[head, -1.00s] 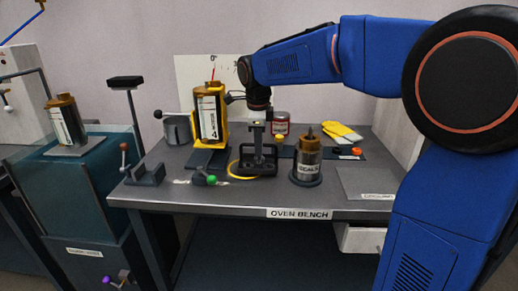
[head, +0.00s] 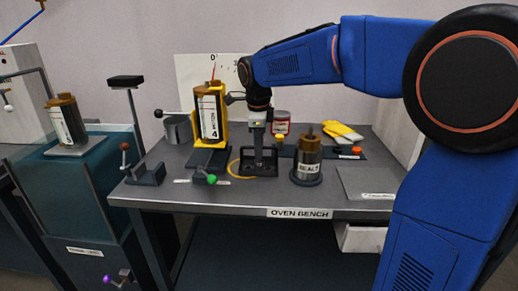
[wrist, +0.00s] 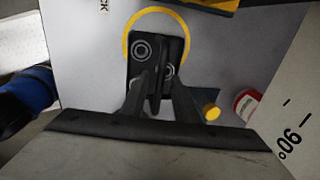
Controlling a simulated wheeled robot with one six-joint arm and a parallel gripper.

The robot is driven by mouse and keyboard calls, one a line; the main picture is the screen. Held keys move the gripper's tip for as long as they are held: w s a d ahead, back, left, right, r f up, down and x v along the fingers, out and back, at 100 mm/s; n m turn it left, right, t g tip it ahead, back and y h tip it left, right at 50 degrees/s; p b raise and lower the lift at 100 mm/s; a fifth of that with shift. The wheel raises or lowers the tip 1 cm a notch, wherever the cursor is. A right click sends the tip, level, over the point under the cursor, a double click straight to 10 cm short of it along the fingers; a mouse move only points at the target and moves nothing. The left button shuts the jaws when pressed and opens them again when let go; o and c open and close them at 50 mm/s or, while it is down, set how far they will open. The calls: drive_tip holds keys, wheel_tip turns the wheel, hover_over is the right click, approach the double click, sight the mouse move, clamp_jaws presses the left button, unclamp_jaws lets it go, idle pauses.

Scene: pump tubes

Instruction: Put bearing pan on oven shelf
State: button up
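A small dark pan (head: 262,170) lies on the oven bench near its middle; I take it for the bearing pan. In the wrist view the pan (wrist: 179,47) holds two ring-shaped bearings. My gripper (head: 258,158) points straight down over the pan, and its fingertips reach to about the pan's level. In the wrist view my gripper (wrist: 155,80) has its two dark fingers close together over the pan's middle. I cannot make out an oven shelf in these views.
A yellow-cradled cylinder (head: 208,118) stands left of the pan. A brown-topped canister (head: 307,160) stands close on its right. A red-labelled can (head: 281,123) and yellow gloves (head: 340,132) are behind.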

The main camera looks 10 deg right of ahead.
wheel_tip(320, 180, up, 11)
drive_tip(key=s, duration=0.2)
drive_tip(key=shift+a+r, duration=0.15)
drive_tip(key=shift+a, duration=0.15)
